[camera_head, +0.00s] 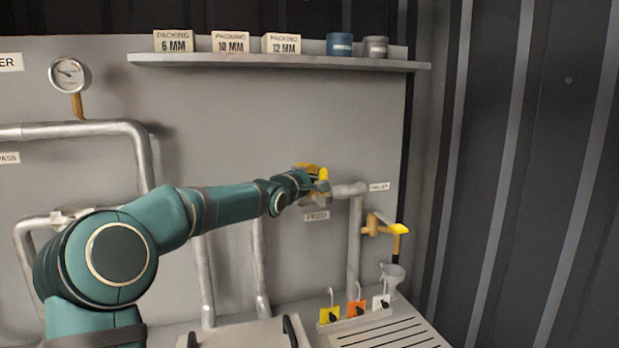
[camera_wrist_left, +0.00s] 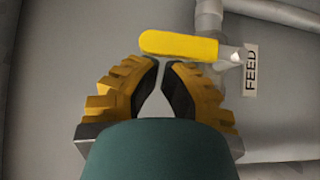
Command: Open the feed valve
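The feed valve's yellow lever handle (camera_wrist_left: 180,45) lies across the picture just beyond my left fingertips in the left wrist view. It joins a metal stem at its right end, near the FEED label (camera_wrist_left: 251,70). In the head view, the handle (camera_head: 323,174) shows as a small upright yellow piece at my left gripper (camera_head: 314,172), above the FEED label (camera_head: 317,216). In the wrist view, my left gripper's fingertips (camera_wrist_left: 161,62) are nearly together with nothing between them. Contact with the handle cannot be told. My right gripper is not in view.
A brass tap with another yellow handle (camera_head: 399,229) is at the right, above a grey funnel (camera_head: 392,273). Colored tags with padlocks (camera_head: 356,308) stand below. A shelf (camera_head: 280,62) with boxes and tins runs above. A gauge (camera_head: 69,75) and pipes are at the left.

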